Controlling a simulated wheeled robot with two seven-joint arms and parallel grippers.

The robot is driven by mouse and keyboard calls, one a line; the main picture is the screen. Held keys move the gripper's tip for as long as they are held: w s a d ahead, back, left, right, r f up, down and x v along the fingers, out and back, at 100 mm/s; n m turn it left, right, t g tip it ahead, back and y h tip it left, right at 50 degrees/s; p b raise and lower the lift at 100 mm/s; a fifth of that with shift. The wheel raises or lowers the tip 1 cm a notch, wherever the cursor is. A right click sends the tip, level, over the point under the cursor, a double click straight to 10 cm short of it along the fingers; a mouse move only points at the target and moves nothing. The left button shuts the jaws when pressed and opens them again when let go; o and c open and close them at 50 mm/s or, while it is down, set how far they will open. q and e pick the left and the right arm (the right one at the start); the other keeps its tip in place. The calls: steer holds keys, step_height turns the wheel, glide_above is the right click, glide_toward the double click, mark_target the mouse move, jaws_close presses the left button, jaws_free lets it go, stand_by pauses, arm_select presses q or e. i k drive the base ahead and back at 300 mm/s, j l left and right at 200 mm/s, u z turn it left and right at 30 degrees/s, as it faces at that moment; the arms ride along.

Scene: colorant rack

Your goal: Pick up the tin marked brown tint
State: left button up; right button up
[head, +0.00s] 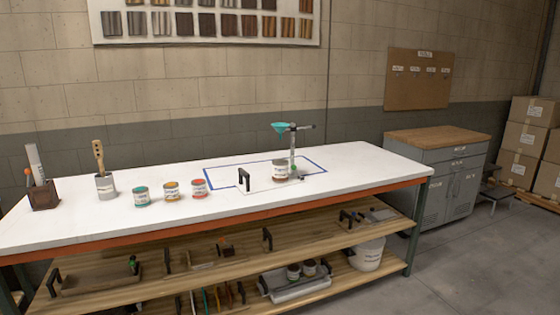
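A tin with a dark brownish band (280,170) stands upright on the white worktop, inside a blue outlined rectangle beside a funnel stand. Two small dark reddish-brown tins (294,272) (309,267) sit on the lower shelves, on or by a pale tray. The labels are too small to read, so I cannot tell which tin is marked brown tint. Neither gripper is in view.
The stand (293,148) holds a teal funnel (279,127). A black handle (244,179) rises left of the brownish tin. A grey pot with a brush (106,186) and a dark holder (43,195) stand at left. A white bucket (367,255) is below. Floor at right front is clear.

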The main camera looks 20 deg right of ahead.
mark_target(280, 167)
steer(key=i+l, duration=0.25)
steer(key=i, duration=0.3)
steer(key=i+l+u, duration=0.1)
steer(key=i+l, duration=0.15)
steer(key=i, duration=0.3)
steer(key=i+l, duration=0.3)
steer(key=i, duration=0.25)
steer(key=i+l, duration=0.3)
steer(key=i, duration=0.25)
steer(key=i+l+u, duration=0.1)
steer(key=i+l, duration=0.15)
steer(key=i, duration=0.3)
